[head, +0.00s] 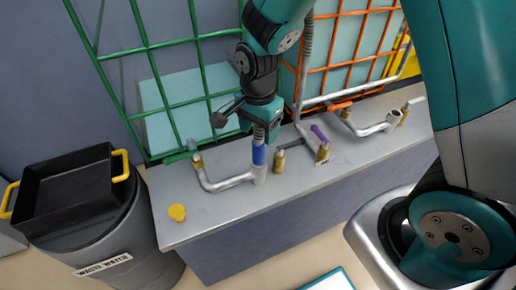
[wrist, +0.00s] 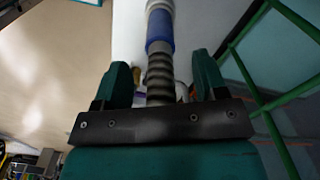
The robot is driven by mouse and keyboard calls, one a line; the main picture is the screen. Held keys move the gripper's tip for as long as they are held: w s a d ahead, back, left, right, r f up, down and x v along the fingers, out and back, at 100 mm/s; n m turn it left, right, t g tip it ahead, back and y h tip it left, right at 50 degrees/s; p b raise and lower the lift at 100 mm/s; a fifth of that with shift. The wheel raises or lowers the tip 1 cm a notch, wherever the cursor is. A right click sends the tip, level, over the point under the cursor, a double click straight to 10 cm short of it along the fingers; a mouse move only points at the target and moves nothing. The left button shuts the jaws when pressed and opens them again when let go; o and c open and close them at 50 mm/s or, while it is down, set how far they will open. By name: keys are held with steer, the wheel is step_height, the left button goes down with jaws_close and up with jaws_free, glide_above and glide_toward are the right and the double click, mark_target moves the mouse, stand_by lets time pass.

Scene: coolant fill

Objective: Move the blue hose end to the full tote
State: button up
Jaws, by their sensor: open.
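The blue hose end (head: 259,155) stands upright on the grey ledge, its pale lower fitting at the end of a bent metal pipe (head: 229,183). In the wrist view the blue band (wrist: 159,27) lies beyond my fingertips. My gripper (head: 260,128) is open, pointing down, with the dark ribbed hose (wrist: 160,78) between its fingers, above the blue band. Finger contact cannot be told. The green-caged tote (head: 190,85) holds a low pale-teal level. The orange-caged tote (head: 345,45) shows teal filling all its visible part; its top is out of view.
Along the ledge (head: 215,212) stand brass fittings (head: 279,161), a purple handle (head: 319,133), an orange handle (head: 338,106) and another bent pipe (head: 375,129). A yellow cap (head: 177,212) sits at the left front. A black tray (head: 75,195) rests on the waste-water bin (head: 110,250).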

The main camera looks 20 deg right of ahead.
mark_target(258, 142)
step_height(258, 142, down, 7)
steer(key=shift+f+b, duration=0.1)
steer(key=shift+b, duration=0.2)
steer(key=c, duration=0.9)
steer(key=shift+o, duration=1.4)
steer(key=shift+c, duration=1.2)
steer(key=shift+r+p, duration=0.35)
steer(key=shift+r, duration=0.1)
steer(key=shift+r+p, duration=2.45)
steer(key=shift+r, duration=0.25)
